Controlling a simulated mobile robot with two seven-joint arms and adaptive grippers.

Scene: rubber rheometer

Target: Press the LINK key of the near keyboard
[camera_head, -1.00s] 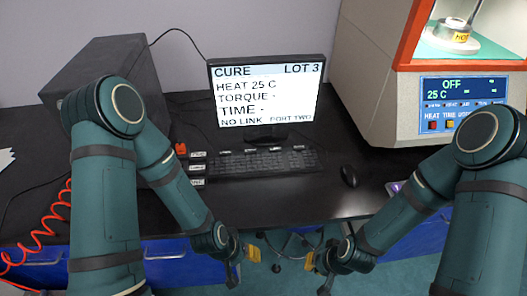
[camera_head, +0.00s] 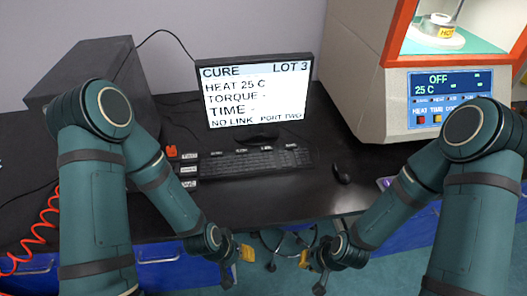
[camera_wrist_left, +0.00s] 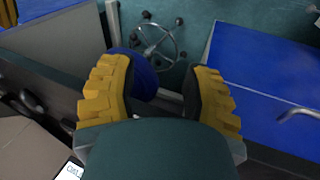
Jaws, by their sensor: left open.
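The near keyboard (camera_head: 250,164) is a dark keyboard on the black desk in front of the monitor. Several small pale labels stand along its back edge and left end; their text is too small to read, so I cannot tell which key is LINK. The monitor (camera_head: 255,95) reads CURE, LOT 3, HEAT 25 C, NO LINK and PORT TWO. My left gripper (camera_head: 236,262) hangs in front of the desk edge, below and apart from the keyboard. Its yellow fingers are spread and empty in the left wrist view (camera_wrist_left: 160,95). My right gripper (camera_head: 312,270) is also in front of the desk; its opening is unclear.
A mouse (camera_head: 341,173) lies right of the keyboard. The rheometer (camera_head: 375,80) stands at the right, its panel reading OFF and 25 C. A dark box (camera_head: 85,75) stands at the left, with a red object (camera_head: 172,152) near it. The desk front (camera_head: 270,203) is clear.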

